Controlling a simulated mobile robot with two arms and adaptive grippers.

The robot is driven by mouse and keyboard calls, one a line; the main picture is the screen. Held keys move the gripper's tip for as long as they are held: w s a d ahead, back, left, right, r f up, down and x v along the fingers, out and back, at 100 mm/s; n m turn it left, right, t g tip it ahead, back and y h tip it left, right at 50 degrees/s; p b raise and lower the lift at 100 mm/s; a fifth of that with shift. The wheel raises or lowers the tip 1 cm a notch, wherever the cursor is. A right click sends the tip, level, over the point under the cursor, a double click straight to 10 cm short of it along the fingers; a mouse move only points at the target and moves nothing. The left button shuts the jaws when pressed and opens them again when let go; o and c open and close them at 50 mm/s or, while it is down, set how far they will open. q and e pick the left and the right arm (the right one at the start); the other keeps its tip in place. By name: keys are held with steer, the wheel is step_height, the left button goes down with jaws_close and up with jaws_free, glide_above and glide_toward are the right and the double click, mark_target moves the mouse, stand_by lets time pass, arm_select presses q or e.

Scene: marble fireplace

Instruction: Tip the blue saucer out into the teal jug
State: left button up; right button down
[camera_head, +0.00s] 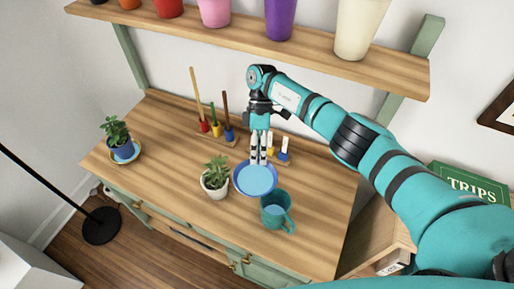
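The blue saucer (241,188) is round, with a darker blue rim and a lighter blue middle. It lies near the middle of the wooden top; I cannot tell whether it rests there or is slightly raised. The teal jug (270,219) stands upright to the right and in front of it, close to its rim, with its handle toward the lower right. My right gripper (258,163) points down, with its fingertips at the saucer's far rim. Its fingers are close together, but whether they grip the rim is unclear. My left gripper is out of view.
A succulent in a white pot (214,190) stands just left of the saucer. Coloured holders with sticks (216,130) stand behind. Another potted plant (121,152) is at the far left. A shelf with pots (250,45) hangs above. The cabinet top's front left is clear.

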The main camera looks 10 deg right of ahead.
steer(key=shift+s+f+t+y+p, duration=0.2)
steer(key=shift+f+t+y+p, duration=0.25)
steer(key=shift+t+y, duration=0.25)
steer(key=shift+d+r+t+y+p, duration=0.1)
steer(key=shift+r+t+y+p, duration=0.1)
steer(key=shift+t+y+p, duration=0.2)
steer(key=shift+d+r+n+t+y+p, duration=0.15)
steer(key=shift+r+n+t+y+p, duration=0.2)
steer(key=shift+p, duration=0.6)
stand_by(1.0)
steer(key=shift+s+d+r+t+y+p, duration=0.3)
steer(key=shift+r+t+y+p, duration=0.3)
steer(key=shift+p, duration=1.1)
stand_by(3.2)
